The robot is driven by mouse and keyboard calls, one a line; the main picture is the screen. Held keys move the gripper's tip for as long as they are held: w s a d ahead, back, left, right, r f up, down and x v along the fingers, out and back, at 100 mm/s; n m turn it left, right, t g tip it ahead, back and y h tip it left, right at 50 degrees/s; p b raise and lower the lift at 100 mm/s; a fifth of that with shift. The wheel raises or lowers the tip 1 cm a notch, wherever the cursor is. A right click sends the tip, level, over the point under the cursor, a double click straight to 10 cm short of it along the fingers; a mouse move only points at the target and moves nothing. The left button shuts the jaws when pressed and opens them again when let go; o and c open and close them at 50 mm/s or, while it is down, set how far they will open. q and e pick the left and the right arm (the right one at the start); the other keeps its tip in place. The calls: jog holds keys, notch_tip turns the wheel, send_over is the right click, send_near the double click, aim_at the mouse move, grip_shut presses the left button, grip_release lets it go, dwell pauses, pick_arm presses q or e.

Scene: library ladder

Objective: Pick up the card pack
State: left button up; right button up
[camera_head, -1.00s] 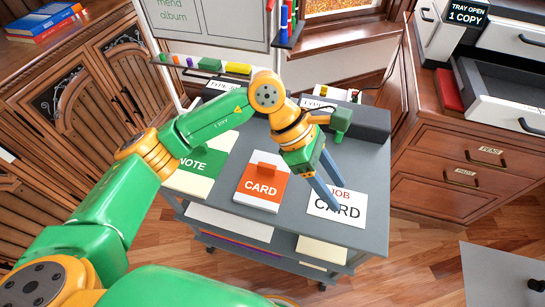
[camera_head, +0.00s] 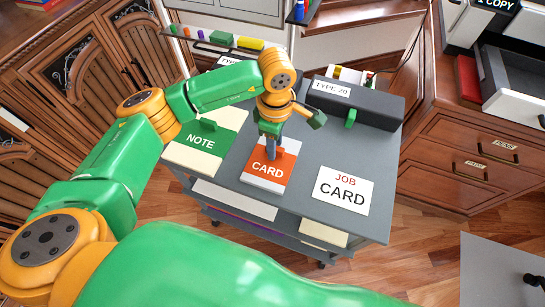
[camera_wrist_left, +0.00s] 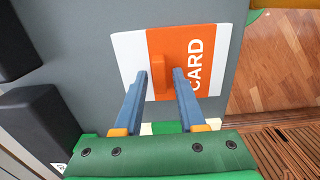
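The card pack (camera_head: 268,172) is a flat orange and white block marked CARD, lying on the grey cart top. A raised orange grip tab stands on it and shows in the left wrist view (camera_wrist_left: 160,60). My left gripper (camera_head: 272,153) is directly above the pack, pointing down. In the left wrist view its two blue-grey fingers (camera_wrist_left: 158,76) are open, one on each side of the tab's near end, with gaps visible. Whether they touch the tab cannot be told. My right gripper is not in view.
A green and white NOTE pack (camera_head: 203,143) lies left of the card pack. A white JOB CARD sheet (camera_head: 343,191) lies to the right. A dark TYPE 20 box (camera_head: 356,103) stands at the cart's back. Wooden drawers (camera_head: 460,172) stand to the right.

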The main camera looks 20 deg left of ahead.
pick_arm(q)
grip_shut()
